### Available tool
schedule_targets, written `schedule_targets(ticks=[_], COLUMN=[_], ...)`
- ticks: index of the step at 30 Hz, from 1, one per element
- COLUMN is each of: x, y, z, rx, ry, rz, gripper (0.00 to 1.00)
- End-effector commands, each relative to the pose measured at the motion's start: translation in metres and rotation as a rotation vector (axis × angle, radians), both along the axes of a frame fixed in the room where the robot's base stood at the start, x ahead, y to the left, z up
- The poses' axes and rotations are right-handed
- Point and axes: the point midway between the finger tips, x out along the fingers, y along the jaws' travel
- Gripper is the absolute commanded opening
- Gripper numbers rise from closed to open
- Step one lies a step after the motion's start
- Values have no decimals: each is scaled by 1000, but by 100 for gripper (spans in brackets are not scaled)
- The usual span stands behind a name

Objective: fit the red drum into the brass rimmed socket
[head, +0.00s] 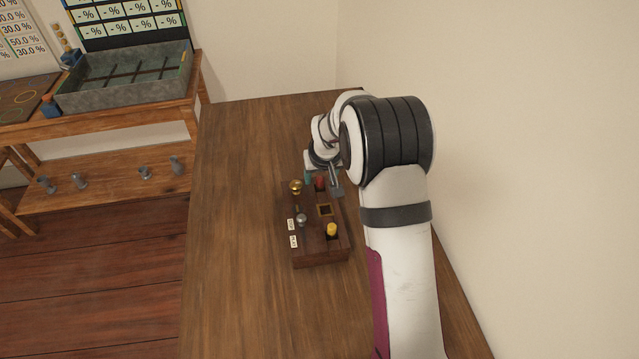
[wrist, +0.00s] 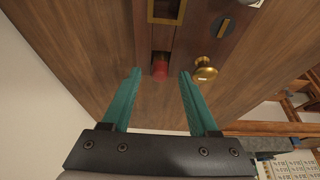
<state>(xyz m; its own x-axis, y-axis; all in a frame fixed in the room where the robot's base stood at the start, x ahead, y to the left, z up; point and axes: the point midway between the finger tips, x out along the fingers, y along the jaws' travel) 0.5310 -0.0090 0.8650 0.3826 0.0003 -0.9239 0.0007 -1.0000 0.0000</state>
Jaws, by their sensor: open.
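The red drum (head: 320,184) sits in a dark recess at the far end of a dark wooden block (head: 320,257). The drum also shows in the wrist view (wrist: 160,69), between the tips of my fingers in the picture. The brass rimmed socket (head: 325,205) is in the same block, just nearer than the drum; it looks empty, and its square rim shows at the top of the wrist view (wrist: 165,21). My gripper (head: 322,182) is over the block's far end. In the wrist view its teal fingers (wrist: 160,73) are apart, with no visible contact with the drum.
A brass knob (head: 296,186), a grey knob (head: 302,219) and a yellow piece (head: 332,230) stand on the block. The wooden table (head: 235,220) is clear to the left. A wall (head: 520,150) rises to the right. A grey tray (head: 125,95) is on a shelf at the left.

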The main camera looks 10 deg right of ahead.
Motion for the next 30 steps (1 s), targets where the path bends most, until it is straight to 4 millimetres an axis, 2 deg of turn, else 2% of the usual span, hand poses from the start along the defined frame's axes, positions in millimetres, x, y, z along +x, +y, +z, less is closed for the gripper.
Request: schedule_targets(ticks=[1,4,11,18,21,30], x=[3,8,9,9,9,9], y=[-1,-1,-1,-1,-1,-1], z=[-9,-20,-21,-21,-21,-20], rx=[0,-1,-1,-1,-1,-1], ry=[2,1,0,0,0,-1], rz=[0,0,-1,-1,-1,-1], gripper=[60,60,58,15,0,0])
